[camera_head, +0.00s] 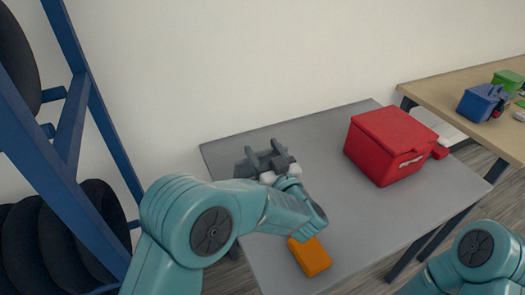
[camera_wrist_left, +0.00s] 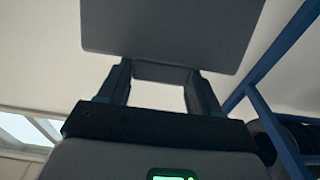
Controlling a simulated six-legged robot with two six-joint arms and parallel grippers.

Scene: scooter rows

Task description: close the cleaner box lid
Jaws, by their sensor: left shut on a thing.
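My left gripper (camera_head: 266,158) is above the left part of the grey table. In the left wrist view, my left gripper (camera_wrist_left: 160,70) has both fingers against a flat dark grey panel (camera_wrist_left: 175,28) and is shut on it. I cannot tell whether this panel is a lid. In the head view the gripper and arm hide most of what it holds. A red box (camera_head: 376,158) stands at the right of the table, apart from my left gripper. Its top looks shut, with a pale latch or label on the front. My right gripper is not in view.
The grey table (camera_head: 325,135) has free room between my left gripper and the red box. An orange block (camera_head: 310,257) lies near the front edge. A blue rack (camera_head: 75,130) with tyres stands left. A wooden table (camera_head: 455,90) at right holds a blue item (camera_head: 478,104).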

